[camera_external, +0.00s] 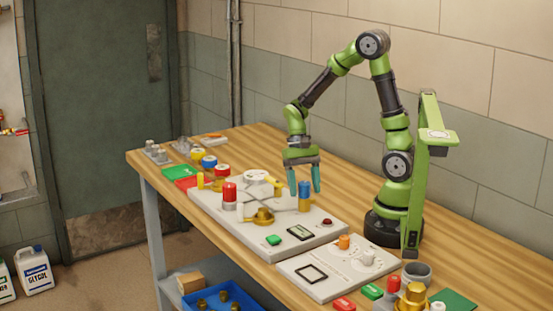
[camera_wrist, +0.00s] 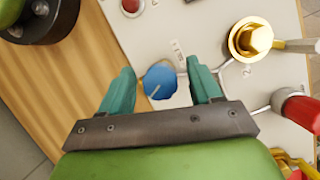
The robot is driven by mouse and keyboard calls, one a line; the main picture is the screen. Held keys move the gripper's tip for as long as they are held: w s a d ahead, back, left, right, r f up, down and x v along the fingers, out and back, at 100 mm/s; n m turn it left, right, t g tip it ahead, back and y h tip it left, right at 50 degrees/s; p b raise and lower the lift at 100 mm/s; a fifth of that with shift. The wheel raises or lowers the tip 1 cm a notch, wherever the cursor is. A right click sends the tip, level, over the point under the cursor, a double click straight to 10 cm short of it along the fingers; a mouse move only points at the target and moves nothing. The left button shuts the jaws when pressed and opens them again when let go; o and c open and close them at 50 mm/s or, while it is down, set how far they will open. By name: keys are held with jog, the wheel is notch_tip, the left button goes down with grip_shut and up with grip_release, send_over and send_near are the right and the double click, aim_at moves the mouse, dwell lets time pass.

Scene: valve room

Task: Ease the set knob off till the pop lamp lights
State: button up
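A blue knob (camera_external: 305,188) with a pale pointer line stands on a post on the large pale valve panel (camera_external: 290,249). In the wrist view the blue knob (camera_wrist: 160,82) sits between the teal fingers of my gripper (camera_wrist: 161,67), with a gap on each side. My gripper (camera_external: 304,182) points down at it and is open, not touching it as far as I can tell. A small dark red lamp or button (camera_external: 327,222) is at the panel's right corner and looks unlit; it also shows in the wrist view (camera_wrist: 131,6). I cannot read which part is labelled set or pop.
A red knob (camera_external: 230,190) and a brass hex fitting (camera_external: 262,216) share the panel, with a small dark display (camera_external: 300,232). A second panel (camera_external: 314,287) with an orange knob (camera_external: 343,241) lies in front right. Several small parts crowd the table's near right end.

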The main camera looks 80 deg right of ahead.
jog(key=v, duration=1.7)
jog(key=shift+f, duration=0.1)
jog(key=x, duration=1.7)
jog(key=shift+c, duration=0.3)
